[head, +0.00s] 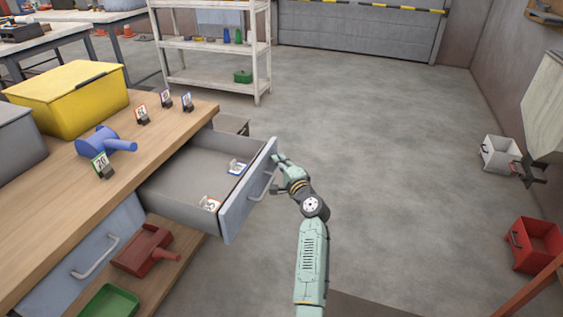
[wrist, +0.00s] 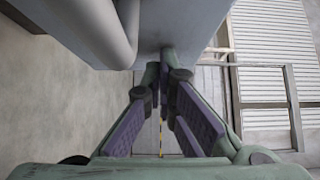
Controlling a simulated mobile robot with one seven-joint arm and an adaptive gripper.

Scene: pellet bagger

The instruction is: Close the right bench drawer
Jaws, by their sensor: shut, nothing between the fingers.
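The right bench drawer (head: 195,182) is pulled well out from the wooden bench. Its blue-grey front (head: 245,197) has a curved handle (head: 263,190). Two small number tags (head: 237,167) lie inside it. My gripper (head: 279,160) is at the far upper end of the drawer front, on the outer side near the handle. In the wrist view the fingers (wrist: 165,75) are together with nothing between them, close to the drawer front (wrist: 185,30) and the handle (wrist: 115,30). I cannot tell whether they touch the drawer.
The bench top (head: 50,212) holds a yellow bin (head: 68,98), a blue scoop (head: 103,142) and several number tags. A second, shut drawer (head: 88,255) is at the left. The floor right of my arm is open up to the red bin (head: 537,245).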

